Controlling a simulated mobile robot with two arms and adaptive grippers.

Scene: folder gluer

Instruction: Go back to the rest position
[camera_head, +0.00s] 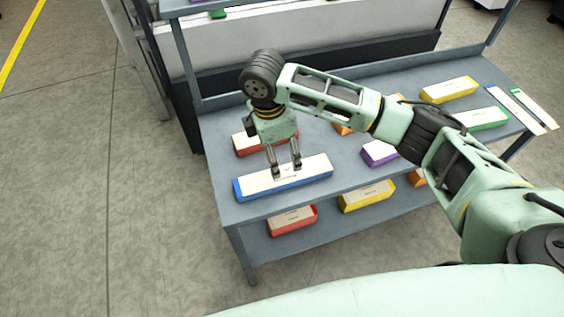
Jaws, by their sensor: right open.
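My right gripper (286,172) is open, its two fingers pointing down just over the long blue-sided box (300,178) near the front left of the shelf's top level. I cannot tell whether the fingertips touch the box. My right arm reaches in from the right across the shelf and hides part of it. My left gripper is not in view.
The grey shelf (225,187) holds a red box (252,147), a purple box (378,153), a yellow box (449,90) and a green box (483,119) on top. Red (292,220) and yellow (366,196) boxes sit on the lower level. Open floor (100,210) lies left.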

